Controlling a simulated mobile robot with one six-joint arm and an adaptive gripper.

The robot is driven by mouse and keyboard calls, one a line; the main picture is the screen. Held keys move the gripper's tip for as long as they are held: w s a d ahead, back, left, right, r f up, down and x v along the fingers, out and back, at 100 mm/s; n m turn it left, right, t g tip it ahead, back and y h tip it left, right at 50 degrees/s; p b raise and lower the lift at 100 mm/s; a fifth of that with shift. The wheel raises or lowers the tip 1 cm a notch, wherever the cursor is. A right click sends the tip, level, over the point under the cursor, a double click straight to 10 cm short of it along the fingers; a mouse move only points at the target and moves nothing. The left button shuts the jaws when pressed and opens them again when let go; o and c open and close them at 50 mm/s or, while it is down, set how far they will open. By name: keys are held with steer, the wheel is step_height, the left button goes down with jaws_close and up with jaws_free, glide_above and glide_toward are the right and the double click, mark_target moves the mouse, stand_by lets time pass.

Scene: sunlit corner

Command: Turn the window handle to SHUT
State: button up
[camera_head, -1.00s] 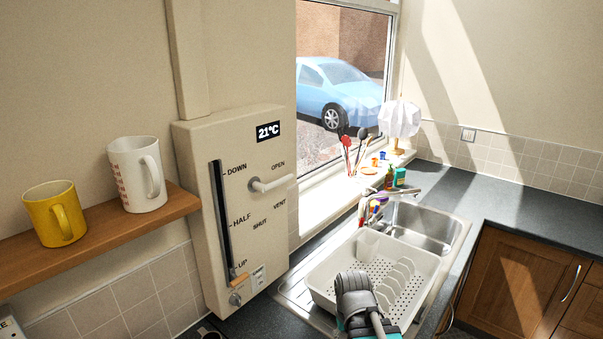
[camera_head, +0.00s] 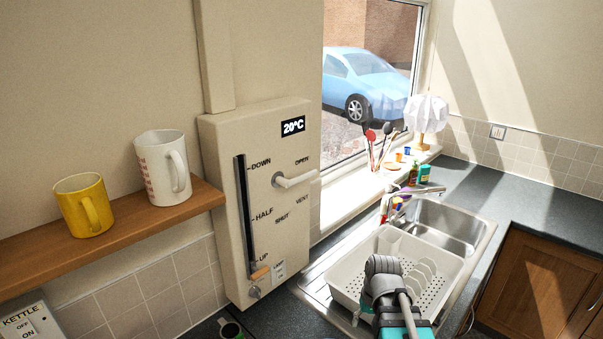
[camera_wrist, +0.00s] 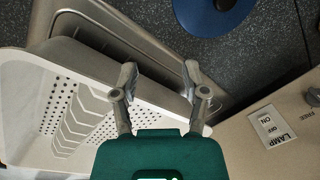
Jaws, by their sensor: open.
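The window handle (camera_head: 296,180) is a pale lever on the front of a cream wall box (camera_head: 215,190). It sticks out to the right from its pivot, just below the word OPEN; VENT and SHUT are printed lower down. My gripper (camera_wrist: 160,78) is open and empty in the wrist view, with its fingers apart above the dish rack and worktop. The handle is not in the wrist view. In the head view only my arm shows, over the dish rack to the lower right of the box; the fingertips are hidden there.
The box also carries a slider with a wooden knob (camera_head: 260,272) near UP and a lamp switch (camera_wrist: 272,127). A white dish rack (camera_head: 345,283) stands by the sink (camera_head: 450,220). A shelf (camera_head: 130,227) with yellow (camera_head: 84,205) and white (camera_head: 163,167) mugs is left of the box.

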steer(key=w+a+r+y+p, duration=0.4)
steer(key=w+r+p, duration=0.1)
steer(key=w+r, duration=0.3)
steer(key=m+y+p, duration=0.1)
steer(key=y+p, duration=1)
glide_toward(306, 176)
steer(key=w+d, duration=0.1)
steer(key=d, duration=0.3)
steer(key=shift+w+a+f, duration=0.1)
steer(key=shift+w, duration=0.1)
steer(key=shift+a, duration=0.1)
steer(key=a, duration=0.4)
steer(key=a+f+b, duration=0.1)
steer(key=a, duration=0.4)
steer(key=a+f+b, duration=0.1)
steer(key=a, duration=0.3)
steer(key=shift+s+a, duration=0.15)
steer(key=shift+a, duration=0.15)
